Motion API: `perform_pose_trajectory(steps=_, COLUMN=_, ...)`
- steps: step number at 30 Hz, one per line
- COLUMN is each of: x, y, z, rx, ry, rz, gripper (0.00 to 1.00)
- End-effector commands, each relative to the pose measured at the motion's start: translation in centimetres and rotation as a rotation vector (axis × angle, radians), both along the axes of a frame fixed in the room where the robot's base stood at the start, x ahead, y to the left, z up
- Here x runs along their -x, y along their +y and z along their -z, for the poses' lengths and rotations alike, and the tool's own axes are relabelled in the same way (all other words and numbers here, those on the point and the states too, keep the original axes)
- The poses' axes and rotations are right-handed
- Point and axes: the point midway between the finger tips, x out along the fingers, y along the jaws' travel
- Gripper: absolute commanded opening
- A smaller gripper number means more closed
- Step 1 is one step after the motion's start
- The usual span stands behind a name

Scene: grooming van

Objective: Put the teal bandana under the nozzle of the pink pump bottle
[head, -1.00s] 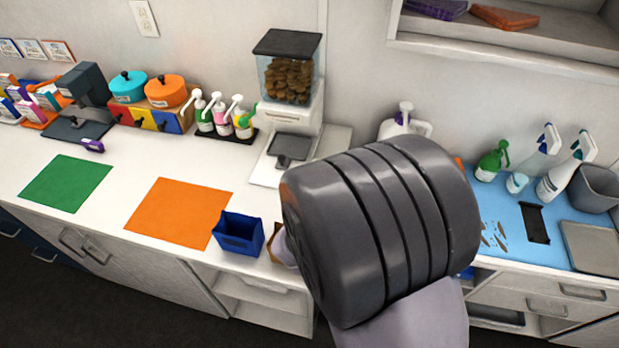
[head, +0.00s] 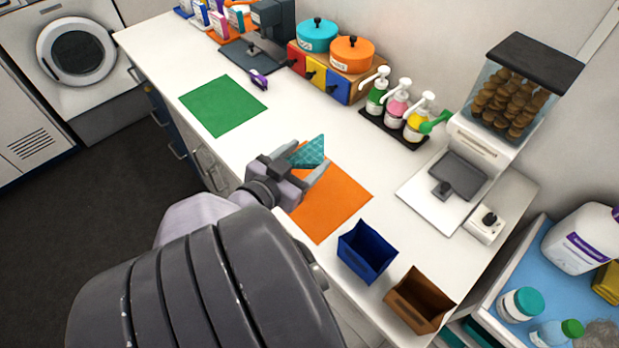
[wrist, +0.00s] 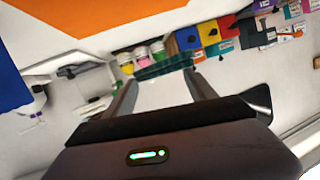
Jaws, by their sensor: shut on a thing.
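The teal bandana (head: 310,152) is a folded, patterned piece of cloth held upright between the fingers of my gripper (head: 309,166), above the far left part of the orange mat. In the wrist view the bandana (wrist: 165,67) shows as a dark teal strip across the fingertips. The pink pump bottle (head: 396,108) has a white pump. It stands between a green bottle (head: 377,97) and a yellow bottle (head: 415,124) on a black tray (head: 370,122). It is behind and to the right of my gripper, well apart from it.
An orange mat (head: 335,205) and a green mat (head: 222,105) lie on the white counter. A blue box (head: 366,252) and a brown box (head: 420,300) stand near the front edge. A treat dispenser (head: 490,140) is right of the bottles. Counter between mats and bottles is clear.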

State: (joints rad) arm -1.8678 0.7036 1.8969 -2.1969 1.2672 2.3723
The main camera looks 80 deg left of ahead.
Motion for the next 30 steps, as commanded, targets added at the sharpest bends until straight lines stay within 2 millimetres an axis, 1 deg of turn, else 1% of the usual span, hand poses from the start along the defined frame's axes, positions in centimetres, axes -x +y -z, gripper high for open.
perform_pose_trajectory(steps=1, x=0.1, y=0.0, z=1.0, rx=-0.001, ry=0.000, rz=-0.002, gripper=0.06)
perform_pose_trajectory(steps=2, x=0.1, y=0.0, z=1.5, rx=0.000, ry=0.000, rz=-0.002, gripper=0.06)
perform_pose_trajectory(steps=6, x=0.1, y=0.0, z=5.0, rx=0.003, ry=0.000, rz=-0.003, gripper=0.06)
perform_pose_trajectory(steps=9, x=0.1, y=0.0, z=6.6, rx=0.001, ry=0.000, rz=-0.001, gripper=0.06)
perform_pose_trajectory(steps=11, x=0.1, y=0.0, z=7.4, rx=0.000, ry=-0.001, rz=-0.001, gripper=0.06)
perform_pose_trajectory(steps=16, x=0.0, y=0.0, z=10.5, rx=0.002, ry=-0.001, rz=-0.001, gripper=0.05)
perform_pose_trajectory(steps=18, x=0.1, y=0.0, z=10.9, rx=0.000, ry=0.000, rz=-0.001, gripper=0.06)
perform_pose_trajectory(steps=23, x=0.0, y=0.0, z=10.7, rx=0.000, ry=0.000, rz=-0.001, gripper=0.05)
perform_pose_trajectory(steps=26, x=0.1, y=0.0, z=10.9, rx=0.000, ry=0.000, rz=-0.001, gripper=0.05)
perform_pose_trajectory(steps=27, x=0.0, y=0.0, z=10.9, rx=0.000, ry=0.000, rz=-0.001, gripper=0.68)
perform_pose_trajectory(steps=30, x=0.0, y=0.0, z=10.8, rx=0.000, ry=0.000, rz=-0.001, gripper=0.87)
